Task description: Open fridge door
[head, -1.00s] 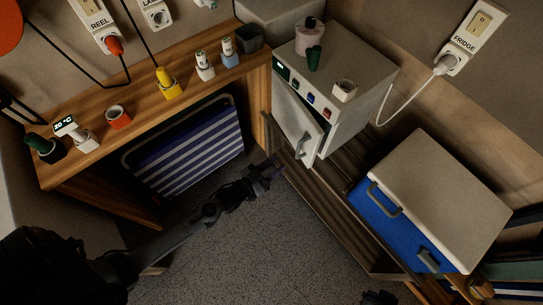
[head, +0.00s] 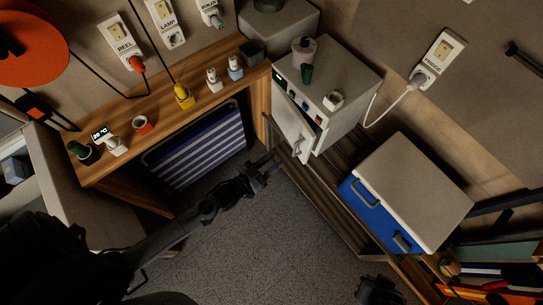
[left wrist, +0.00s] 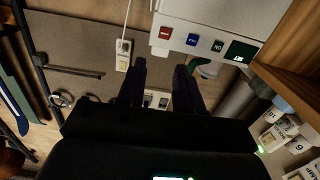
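The fridge (head: 345,110) is a small pale cabinet at the upper middle of the head view. Its front door (head: 289,122) carries a grey handle (head: 298,145); I cannot tell surely whether the door is shut or slightly ajar. My left gripper (head: 268,164) is just left of and below the handle in the picture, apart from it. In the left wrist view its two fingers (left wrist: 161,85) stand apart with nothing between them, and the fridge's button panel (left wrist: 205,42) is beyond them. My right gripper (head: 378,290) is at the bottom edge, dark and partly cut off.
A wooden shelf unit (head: 150,175) with a striped folded chair (head: 200,145) stands left of the fridge. A blue cooler box with a pale lid (head: 415,190) stands to the right. A bottle (head: 303,50) and a cup (head: 333,100) are on the fridge top. The grey floor (head: 270,240) is clear.

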